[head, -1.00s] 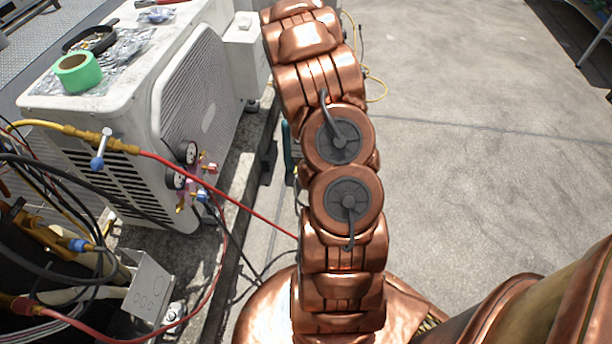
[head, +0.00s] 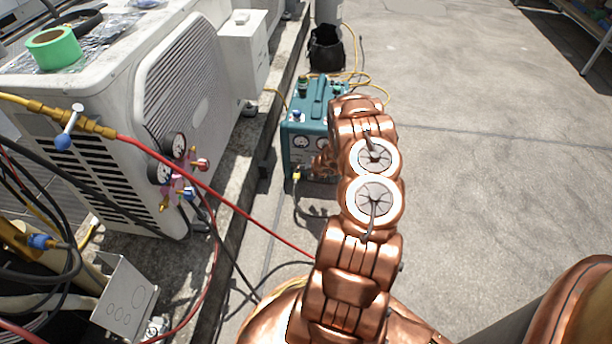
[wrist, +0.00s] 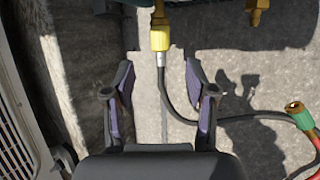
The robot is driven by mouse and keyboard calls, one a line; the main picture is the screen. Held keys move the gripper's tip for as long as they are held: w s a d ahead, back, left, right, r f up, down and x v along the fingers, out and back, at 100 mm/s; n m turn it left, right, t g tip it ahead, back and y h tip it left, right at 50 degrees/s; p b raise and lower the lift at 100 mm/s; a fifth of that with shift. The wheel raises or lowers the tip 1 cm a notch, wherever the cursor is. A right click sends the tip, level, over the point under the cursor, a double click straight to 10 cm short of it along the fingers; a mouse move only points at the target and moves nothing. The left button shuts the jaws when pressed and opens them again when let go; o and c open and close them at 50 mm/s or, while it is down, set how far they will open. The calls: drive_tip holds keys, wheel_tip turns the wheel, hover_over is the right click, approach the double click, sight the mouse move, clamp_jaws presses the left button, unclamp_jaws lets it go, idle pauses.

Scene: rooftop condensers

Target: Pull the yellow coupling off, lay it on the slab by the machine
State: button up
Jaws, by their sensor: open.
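The yellow coupling (wrist: 160,38) sits at the top of the wrist view, joined to a brass fitting above it, with a dark hose running from its grey lower end. It also shows small in the head view (head: 297,176), low on the front of the teal machine (head: 300,128). My gripper (wrist: 158,70) is open and empty. Its two fingers point toward the coupling, on either side of the hose line and short of the yellow part. In the head view my arm hides the gripper. The grey concrete slab (wrist: 240,80) lies below.
A second brass fitting (wrist: 258,12) is right of the coupling. A red hose with a green end (wrist: 296,110) lies at right. The white condenser (head: 100,130) and its gauges (head: 172,160) stand left, with a red hose (head: 230,200) crossing toward my arm. Open slab lies right.

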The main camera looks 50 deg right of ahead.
sight(298, 177)
drive_tip(key=b+x, duration=0.1)
drive_tip(key=x, duration=0.5)
drive_tip(key=shift+f+b, duration=0.25)
drive_tip(key=shift+b, duration=0.1)
drive_tip(key=shift+w+f, duration=0.35)
drive_tip(key=shift+w, duration=0.1)
clamp_jaws()
idle(0.4)
